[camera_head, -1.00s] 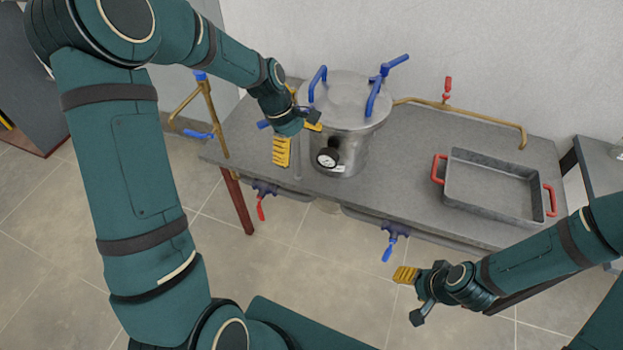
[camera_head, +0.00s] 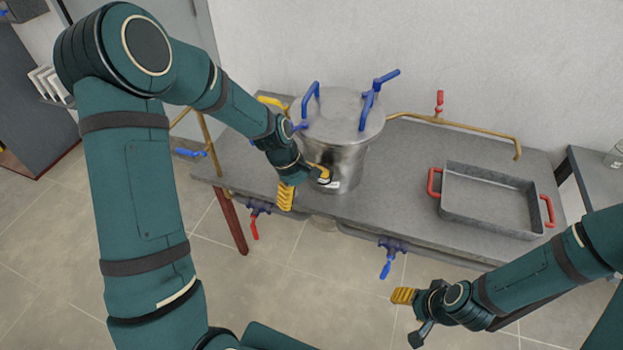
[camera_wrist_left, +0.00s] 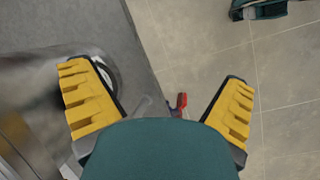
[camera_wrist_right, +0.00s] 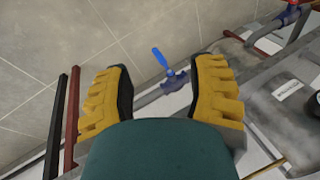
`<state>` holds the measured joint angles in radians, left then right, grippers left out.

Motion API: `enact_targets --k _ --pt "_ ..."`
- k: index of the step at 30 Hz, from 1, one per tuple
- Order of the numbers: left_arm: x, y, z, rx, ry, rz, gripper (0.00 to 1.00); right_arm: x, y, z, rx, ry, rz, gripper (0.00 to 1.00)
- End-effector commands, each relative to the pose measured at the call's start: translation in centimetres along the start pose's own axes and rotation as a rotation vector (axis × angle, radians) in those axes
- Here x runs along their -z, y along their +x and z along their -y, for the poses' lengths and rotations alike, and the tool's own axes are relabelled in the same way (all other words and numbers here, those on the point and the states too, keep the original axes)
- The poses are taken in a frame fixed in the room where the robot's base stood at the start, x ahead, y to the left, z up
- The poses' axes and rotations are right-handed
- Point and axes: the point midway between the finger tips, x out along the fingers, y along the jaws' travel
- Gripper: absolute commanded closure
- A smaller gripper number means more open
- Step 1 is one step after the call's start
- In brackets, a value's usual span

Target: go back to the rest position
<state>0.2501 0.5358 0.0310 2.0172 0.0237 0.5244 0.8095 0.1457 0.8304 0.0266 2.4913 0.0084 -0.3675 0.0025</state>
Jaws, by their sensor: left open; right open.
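My left gripper (camera_head: 305,184) is open, its yellow fingers just in front of the steel pot (camera_head: 345,150) on the grey table. In the left wrist view its fingers (camera_wrist_left: 160,105) stand apart with nothing between them. The pot's gauge is mostly hidden behind this gripper in the head view; its dark rim shows beside the left finger in the left wrist view. My right gripper (camera_head: 412,312) hangs in front of the table's front edge at the lower right. In the right wrist view its fingers (camera_wrist_right: 160,95) are wide apart and empty.
A grey tray with red handles (camera_head: 490,200) lies on the right of the table (camera_head: 405,165). Blue-handled (camera_head: 387,268) and red-handled (camera_head: 254,227) valves hang below the front edge. A brass pipe (camera_head: 460,126) runs along the back. Floor in front is open.

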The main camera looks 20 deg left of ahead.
Motion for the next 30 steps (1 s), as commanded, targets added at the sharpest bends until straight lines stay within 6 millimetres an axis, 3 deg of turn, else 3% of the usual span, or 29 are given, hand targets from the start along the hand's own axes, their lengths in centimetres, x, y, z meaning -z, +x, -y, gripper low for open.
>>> enact_targets --k 8,14,19,24,30 --pt "-0.4 0.8 0.2 0.001 0.026 0.001 0.00 0.0 0.0 0.0 0.000 0.000 0.001 0.44" --pt "-4.3 7.2 2.9 -0.003 0.295 -0.012 0.00 -0.5 0.2 0.0 -0.002 -0.004 0.013 0.44" --pt "-8.9 12.3 6.7 -0.014 0.614 -0.039 0.00 -1.0 0.3 0.0 -0.004 -0.007 0.026 0.44" --pt "-12.1 14.4 9.6 -0.023 0.840 -0.065 0.00 -1.3 0.4 0.1 -0.005 -0.010 0.035 0.44" --pt "-13.2 14.9 10.6 -0.029 0.928 -0.081 0.00 -1.4 0.4 0.1 -0.006 -0.011 0.037 0.44"
